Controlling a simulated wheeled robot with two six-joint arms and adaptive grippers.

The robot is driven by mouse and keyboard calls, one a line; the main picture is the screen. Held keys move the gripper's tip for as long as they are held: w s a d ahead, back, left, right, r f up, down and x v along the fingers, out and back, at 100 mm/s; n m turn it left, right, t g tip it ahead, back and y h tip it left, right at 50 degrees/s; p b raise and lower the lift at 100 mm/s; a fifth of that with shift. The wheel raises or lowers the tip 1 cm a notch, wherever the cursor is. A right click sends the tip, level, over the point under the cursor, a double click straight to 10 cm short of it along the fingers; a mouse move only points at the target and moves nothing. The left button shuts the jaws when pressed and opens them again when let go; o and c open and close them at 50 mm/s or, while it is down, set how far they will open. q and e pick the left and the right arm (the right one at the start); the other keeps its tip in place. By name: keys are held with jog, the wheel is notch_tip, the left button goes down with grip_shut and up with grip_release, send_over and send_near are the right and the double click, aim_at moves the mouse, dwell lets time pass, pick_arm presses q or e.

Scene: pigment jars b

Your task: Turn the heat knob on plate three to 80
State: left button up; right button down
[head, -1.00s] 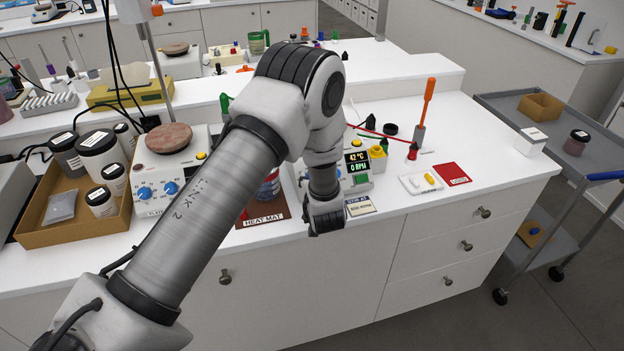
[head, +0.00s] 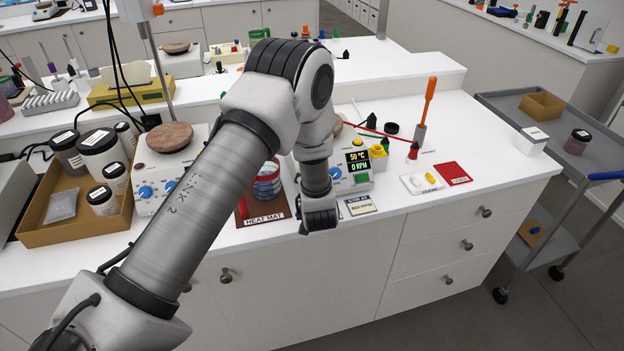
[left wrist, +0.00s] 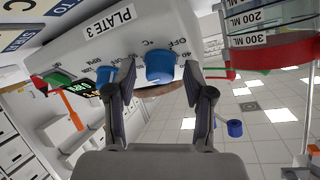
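Plate three shows in the left wrist view as a white housing (left wrist: 75,52) labelled PLATE 3, appearing upside down. Its blue heat knob (left wrist: 160,68), marked °C, sits between the fingertips of my left gripper (left wrist: 160,80). The fingers are spread, one on each side, with a visible gap to the knob. A second blue knob (left wrist: 105,75) sits beside the left finger. In the head view the plate's display (head: 357,162) reads 50 °C and 0 RPM. My left arm hides part of the plate there, and the fingers are hidden behind the wrist. My right gripper is not in view.
A label card (head: 361,205) lies in front of the plate. Another hot plate (head: 150,190) and a tray of jars (head: 35,220) are at left.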

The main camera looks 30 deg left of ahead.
pick_arm(q)
jog(key=shift+w, duration=0.1)
jog(key=v, duration=1.2)
jog(key=shift+f, duration=0.1)
